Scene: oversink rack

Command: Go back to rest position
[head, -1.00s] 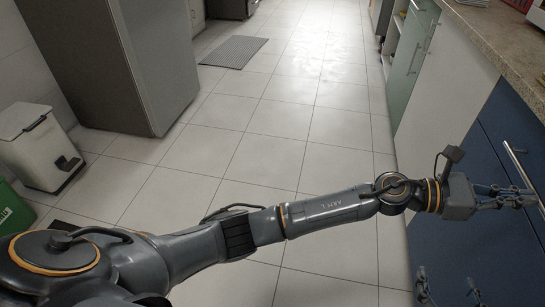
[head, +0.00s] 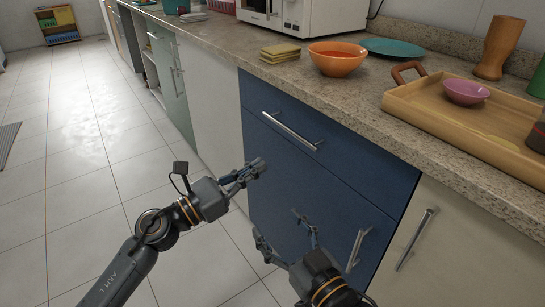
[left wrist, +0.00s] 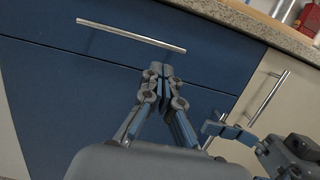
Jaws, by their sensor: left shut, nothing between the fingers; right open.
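My left gripper (head: 253,168) is shut and empty in front of the blue cabinet, below the bar handle (head: 290,131) of its drawer. In the left wrist view my left gripper (left wrist: 157,70) has its fingertips together, below the same handle (left wrist: 131,36). My right gripper (head: 277,228) is open and empty, lower down, in front of the blue cabinet door (head: 330,215). It also shows at the lower right of the left wrist view (left wrist: 228,132). Both grippers appear apart from the handles.
The stone counter (head: 395,125) runs along the right. On it are an orange bowl (head: 337,62), yellow sponges (head: 280,53), a teal plate (head: 392,47), a microwave (head: 290,14), and a wooden tray (head: 425,100) with a pink bowl (head: 465,91).

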